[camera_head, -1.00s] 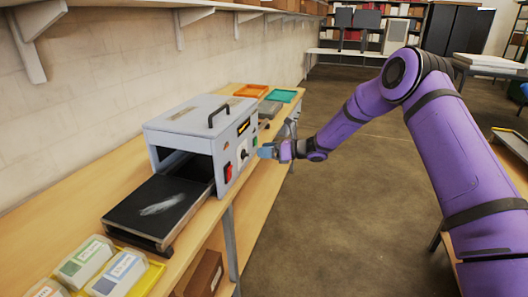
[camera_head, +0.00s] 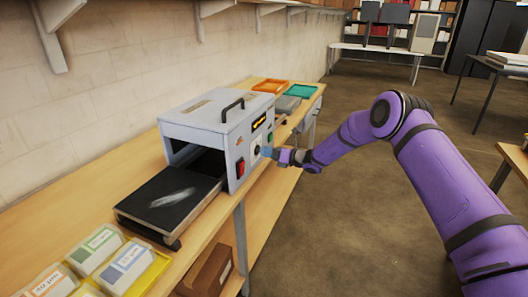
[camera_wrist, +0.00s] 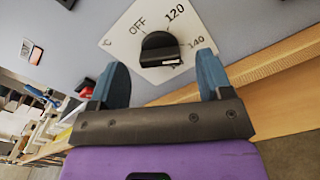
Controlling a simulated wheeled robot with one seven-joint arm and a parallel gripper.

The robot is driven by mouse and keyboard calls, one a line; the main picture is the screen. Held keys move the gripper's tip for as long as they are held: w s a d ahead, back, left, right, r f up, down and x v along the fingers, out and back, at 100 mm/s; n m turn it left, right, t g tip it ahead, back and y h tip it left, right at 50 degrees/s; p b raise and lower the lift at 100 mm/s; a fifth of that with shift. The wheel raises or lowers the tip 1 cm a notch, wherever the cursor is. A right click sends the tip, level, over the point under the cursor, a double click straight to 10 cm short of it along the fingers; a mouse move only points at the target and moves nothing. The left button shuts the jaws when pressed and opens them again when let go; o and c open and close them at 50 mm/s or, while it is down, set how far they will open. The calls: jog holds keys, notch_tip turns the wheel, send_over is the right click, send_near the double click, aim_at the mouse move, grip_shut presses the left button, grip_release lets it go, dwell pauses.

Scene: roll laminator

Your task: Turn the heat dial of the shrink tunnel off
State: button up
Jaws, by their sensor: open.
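The shrink tunnel (camera_head: 207,117) is a grey box with a top handle, standing on the wooden bench. Its black heat dial (camera_wrist: 160,48) sits on a white plate marked OFF, 120 and 140 in the wrist view. I cannot clearly tell which mark the dial points to. In the head view the dial (camera_head: 257,150) is small and close to my fingertips. My gripper (camera_wrist: 163,78) is open and empty, its blue fingers pointing at the panel. In the wrist view the dial lies between and beyond the fingertips, with no visible contact.
A red switch (camera_head: 240,168) and a lit display (camera_head: 258,122) are on the same panel. A black conveyor bed (camera_head: 170,200) sticks out at the tunnel's front. A yellow tray (camera_head: 150,275) with labelled boxes is nearer.

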jog(key=shift+x, duration=1.15)
jog(key=c, duration=0.9)
jog(key=shift+n, duration=0.3)
jog(key=n, duration=2.3)
jog(key=shift+s+a+f, duration=0.1)
jog(key=shift+s+f, duration=0.1)
jog(key=shift+s, duration=0.1)
jog(key=shift+n, duration=0.3)
